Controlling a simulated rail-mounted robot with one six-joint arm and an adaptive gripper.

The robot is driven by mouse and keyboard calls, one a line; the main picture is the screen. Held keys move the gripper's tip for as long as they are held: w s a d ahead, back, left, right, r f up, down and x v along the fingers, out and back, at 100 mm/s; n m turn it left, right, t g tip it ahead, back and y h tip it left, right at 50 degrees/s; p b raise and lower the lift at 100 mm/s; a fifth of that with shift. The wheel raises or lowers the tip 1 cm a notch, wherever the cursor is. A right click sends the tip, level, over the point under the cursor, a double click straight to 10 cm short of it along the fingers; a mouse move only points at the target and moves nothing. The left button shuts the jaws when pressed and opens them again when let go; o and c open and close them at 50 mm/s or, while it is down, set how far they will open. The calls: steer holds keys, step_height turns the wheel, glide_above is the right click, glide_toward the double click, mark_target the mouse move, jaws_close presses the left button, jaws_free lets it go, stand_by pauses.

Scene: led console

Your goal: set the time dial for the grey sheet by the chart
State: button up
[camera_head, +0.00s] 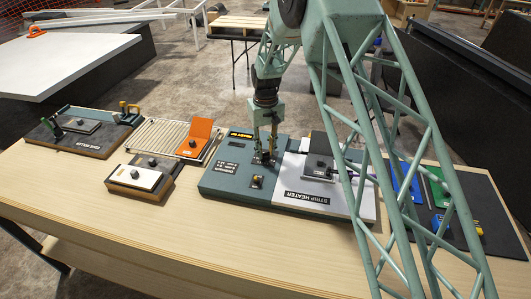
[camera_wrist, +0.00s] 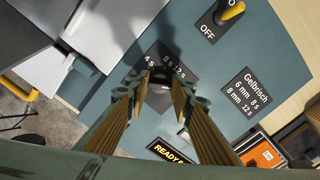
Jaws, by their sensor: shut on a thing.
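The time dial (camera_wrist: 160,82) is a dark knob on a dark plate marked 4 s, 8 s and 12 s on the teal console (camera_head: 225,180). My gripper (camera_head: 264,160) points straight down at it, and its fingers are closed around the knob in the wrist view (camera_wrist: 158,92). The fingers hide the pointer, so I cannot read its setting.
A yellow-handled switch (camera_wrist: 232,10) stands beside the word OFF. A READY sign (camera_wrist: 170,153) is lit at the console's edge. Left of the console are an orange piece (camera_head: 198,135) on a slatted rack and a small block (camera_head: 140,177). Blue and green sheets (camera_head: 440,187) lie right. The bench front is clear.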

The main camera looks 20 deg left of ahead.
mark_target(266, 153)
steer(key=n+b, duration=0.2)
steer(key=n, duration=0.4)
steer(key=shift+w+b, duration=0.15)
steer(key=shift+b, duration=0.2)
steer(key=shift+n, duration=0.3)
steer(key=o, duration=0.9)
steer(key=shift+c, duration=0.2)
steer(key=shift+r, duration=0.2)
step_height(266, 153, up, 12)
steer(key=shift+f, duration=0.15)
stand_by(0.4)
